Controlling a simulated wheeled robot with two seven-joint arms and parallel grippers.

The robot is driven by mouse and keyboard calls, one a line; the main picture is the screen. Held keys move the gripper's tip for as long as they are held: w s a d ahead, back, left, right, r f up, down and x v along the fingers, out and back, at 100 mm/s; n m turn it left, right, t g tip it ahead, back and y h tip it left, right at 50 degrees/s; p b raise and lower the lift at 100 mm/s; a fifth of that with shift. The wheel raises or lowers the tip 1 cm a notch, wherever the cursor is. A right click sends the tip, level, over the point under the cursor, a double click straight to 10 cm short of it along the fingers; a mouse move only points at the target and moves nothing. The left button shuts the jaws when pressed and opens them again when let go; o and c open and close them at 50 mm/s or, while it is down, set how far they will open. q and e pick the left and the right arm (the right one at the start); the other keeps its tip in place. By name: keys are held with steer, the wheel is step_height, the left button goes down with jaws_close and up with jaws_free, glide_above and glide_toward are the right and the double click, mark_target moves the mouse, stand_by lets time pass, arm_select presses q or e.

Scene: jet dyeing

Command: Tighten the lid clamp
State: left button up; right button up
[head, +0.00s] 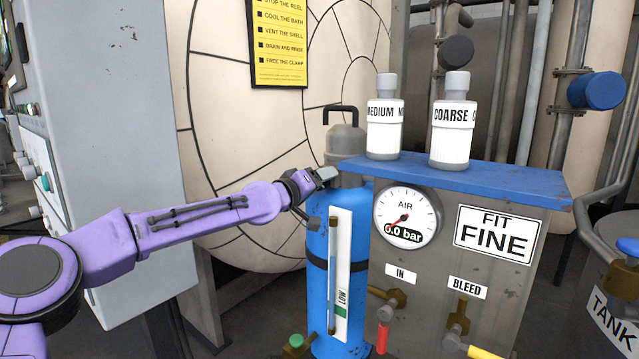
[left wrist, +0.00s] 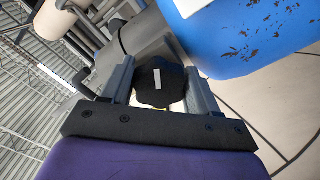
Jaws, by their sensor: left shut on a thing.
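A blue upright vessel (head: 317,262) with a grey domed lid (head: 345,142) and a dark top handle stands left of the grey panel. Its blue wall also shows in the left wrist view (left wrist: 235,30). My left gripper (head: 324,176) reaches in from the left to the vessel's top edge, just below the lid. In the left wrist view the gripper (left wrist: 160,90) is shut on a black lobed clamp knob (left wrist: 158,78) with a white mark, one finger on each side. The knob cannot be made out in the head view. My right gripper is not in view.
The panel has an AIR gauge (head: 405,217) reading 0.0 bar, an IN valve (head: 387,303) and a BLEED valve (head: 457,320). Two white canisters, MEDIUM (head: 385,130) and COARSE (head: 451,135), stand on its blue top (head: 500,180). A large round cream shell (head: 225,120) is behind my arm.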

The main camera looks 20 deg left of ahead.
arm_select(q)
steer(key=shift+f, duration=0.1)
steer(key=o, duration=1)
steer(key=b+v, duration=0.1)
steer(key=v, duration=0.9)
steer(key=shift+s+a, duration=0.15)
steer(key=shift+s, duration=0.1)
